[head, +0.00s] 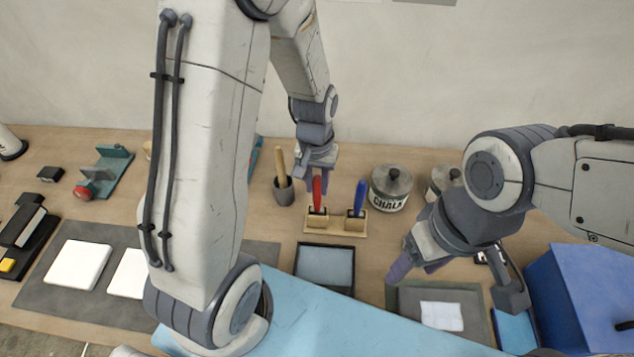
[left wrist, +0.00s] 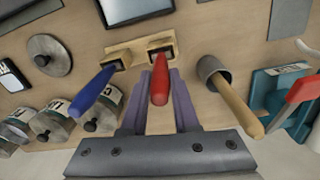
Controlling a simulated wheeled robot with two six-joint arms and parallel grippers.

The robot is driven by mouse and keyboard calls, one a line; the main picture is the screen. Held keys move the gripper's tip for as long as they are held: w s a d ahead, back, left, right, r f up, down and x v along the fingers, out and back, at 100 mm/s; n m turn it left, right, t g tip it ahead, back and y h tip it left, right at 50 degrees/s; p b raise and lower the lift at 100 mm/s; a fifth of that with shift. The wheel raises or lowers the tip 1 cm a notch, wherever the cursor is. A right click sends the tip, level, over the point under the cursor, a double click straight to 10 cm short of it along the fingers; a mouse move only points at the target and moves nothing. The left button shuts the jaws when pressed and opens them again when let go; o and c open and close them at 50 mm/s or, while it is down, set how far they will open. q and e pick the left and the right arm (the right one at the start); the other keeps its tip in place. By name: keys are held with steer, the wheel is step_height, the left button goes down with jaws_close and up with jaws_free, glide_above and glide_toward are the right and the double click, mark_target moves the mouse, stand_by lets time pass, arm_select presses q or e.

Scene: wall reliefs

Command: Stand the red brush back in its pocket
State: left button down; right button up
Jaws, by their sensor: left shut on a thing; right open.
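The red brush (head: 317,192) stands upright at the left pocket of the wooden holder (head: 336,225); its dark lower end is at the pocket, but I cannot tell how deep it sits. The blue brush (head: 360,197) stands in the right pocket. My left gripper (head: 318,176) is above the holder, shut on the red handle. In the left wrist view the red handle (left wrist: 159,86) lies between the two purple fingers, with the blue brush (left wrist: 93,92) beside it. My right gripper (head: 415,272) is open and empty, to the right and nearer.
A grey cup (head: 284,193) with a wooden-handled tool stands just left of the holder. A chalk jar (head: 391,190) stands close on its right. A dark framed tray (head: 325,265) lies in front. A blue box (head: 585,295) is at the right.

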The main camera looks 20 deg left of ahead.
arm_select(q)
steer(key=shift+f, duration=0.25)
steer(key=c, duration=0.6)
jaws_free()
steer(key=o, duration=0.5)
steer(key=shift+r+p, duration=3.6)
steer(key=shift+r, duration=0.5)
